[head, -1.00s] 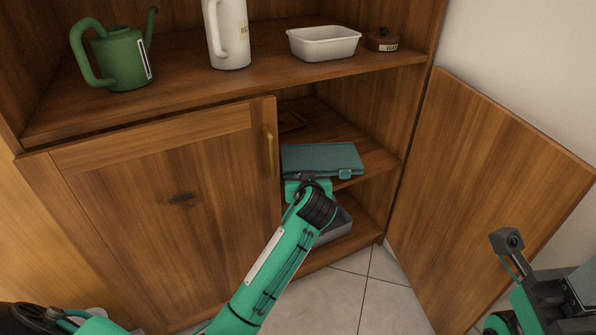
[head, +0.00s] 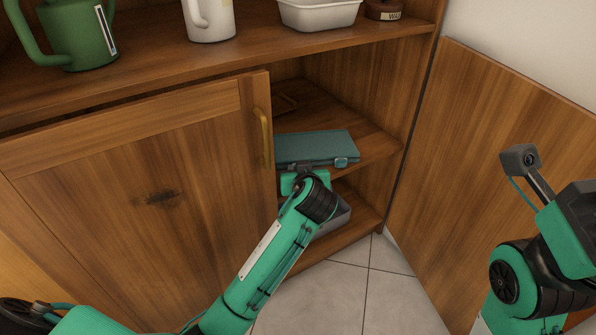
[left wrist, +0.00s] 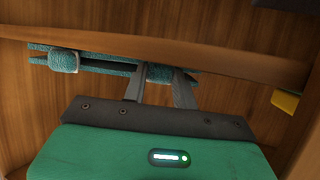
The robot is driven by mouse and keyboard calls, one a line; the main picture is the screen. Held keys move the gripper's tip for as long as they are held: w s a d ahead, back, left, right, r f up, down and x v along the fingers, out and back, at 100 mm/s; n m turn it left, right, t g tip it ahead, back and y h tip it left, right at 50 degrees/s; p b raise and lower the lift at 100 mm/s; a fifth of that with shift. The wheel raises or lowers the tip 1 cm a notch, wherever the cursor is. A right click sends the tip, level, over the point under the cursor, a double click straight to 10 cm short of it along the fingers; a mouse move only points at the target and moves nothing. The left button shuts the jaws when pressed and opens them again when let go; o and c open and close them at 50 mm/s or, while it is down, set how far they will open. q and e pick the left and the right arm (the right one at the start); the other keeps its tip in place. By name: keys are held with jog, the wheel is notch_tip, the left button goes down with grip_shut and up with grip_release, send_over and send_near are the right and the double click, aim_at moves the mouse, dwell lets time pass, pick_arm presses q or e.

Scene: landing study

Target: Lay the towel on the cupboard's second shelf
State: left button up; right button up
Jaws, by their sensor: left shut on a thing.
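The towel (head: 318,147) is a folded teal bundle with a lighter band near its right end. In the head view it is inside the open right side of the cupboard, at the middle shelf (head: 372,145). I cannot tell whether it rests fully on the board. My left gripper (head: 304,169) is shut on its front edge. In the left wrist view, which looks upside down, the towel (left wrist: 105,66) lies along the shelf edge (left wrist: 235,66), and the fingers (left wrist: 160,84) hold it. My right arm shows at the right of the head view, its fingers out of sight.
The closed left door with its brass handle (head: 263,138) stands close to my left gripper. The open right door (head: 470,130) swings out. A grey bin (head: 332,217) is on the lower shelf. A green watering can (head: 78,38), white jug (head: 210,18) and white dish (head: 318,12) stand above.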

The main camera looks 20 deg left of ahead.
pick_arm(q)
jog(key=o, duration=1.1)
jog(key=shift+c, duration=0.2)
